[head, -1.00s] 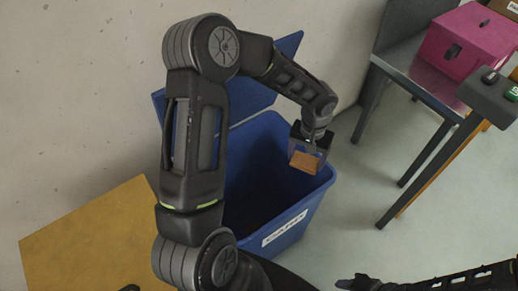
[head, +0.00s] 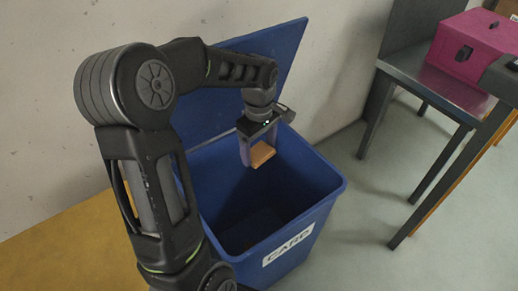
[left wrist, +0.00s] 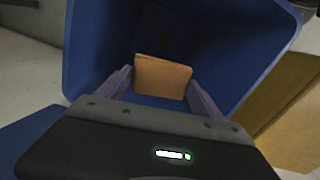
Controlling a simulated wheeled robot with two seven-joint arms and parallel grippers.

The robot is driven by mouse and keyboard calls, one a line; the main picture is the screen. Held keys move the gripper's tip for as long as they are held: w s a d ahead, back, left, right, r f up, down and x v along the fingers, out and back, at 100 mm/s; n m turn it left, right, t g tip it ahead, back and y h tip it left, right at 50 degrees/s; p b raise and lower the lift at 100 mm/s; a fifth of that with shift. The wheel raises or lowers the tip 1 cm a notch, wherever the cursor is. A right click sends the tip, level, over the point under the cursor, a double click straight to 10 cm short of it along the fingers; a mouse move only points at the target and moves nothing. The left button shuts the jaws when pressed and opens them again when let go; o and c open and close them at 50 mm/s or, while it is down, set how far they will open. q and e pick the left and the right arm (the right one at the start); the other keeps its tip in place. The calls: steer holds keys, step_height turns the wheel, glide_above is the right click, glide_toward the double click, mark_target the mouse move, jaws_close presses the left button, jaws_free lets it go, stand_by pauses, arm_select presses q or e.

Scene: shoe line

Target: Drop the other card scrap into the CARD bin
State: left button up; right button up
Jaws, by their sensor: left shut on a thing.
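The blue CARD bin (head: 325,198) stands on the floor with its lid raised at the back and a white CARD label on its front. My left gripper (head: 258,155) is over the bin's opening, shut on a small brown card scrap (head: 262,154). In the left wrist view the card scrap (left wrist: 162,77) sits between the two fingers, with the blue bin wall (left wrist: 92,45) behind it. The bin's inside is dark; a brownish patch shows at the bottom but I cannot tell what it is. My right gripper is not in view.
A yellow-brown surface (head: 75,245) lies to the left of the bin. A grey metal table (head: 440,88) with a pink box (head: 470,45) stands at the right. The floor between bin and table is clear. A wall is behind the bin.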

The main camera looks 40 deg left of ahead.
mark_target(259, 162)
arm_select(q)
step_height(259, 162, down, 6)
steer(key=b, duration=0.4)
steer(key=shift+b, duration=0.4)
steer(key=o, duration=1.4)
steer(key=shift+c, duration=0.2)
step_height(259, 162, up, 7)
steer(key=shift+f+p, duration=0.1)
steer(key=shift+p, duration=0.85)
steer(key=shift+r, duration=0.5)
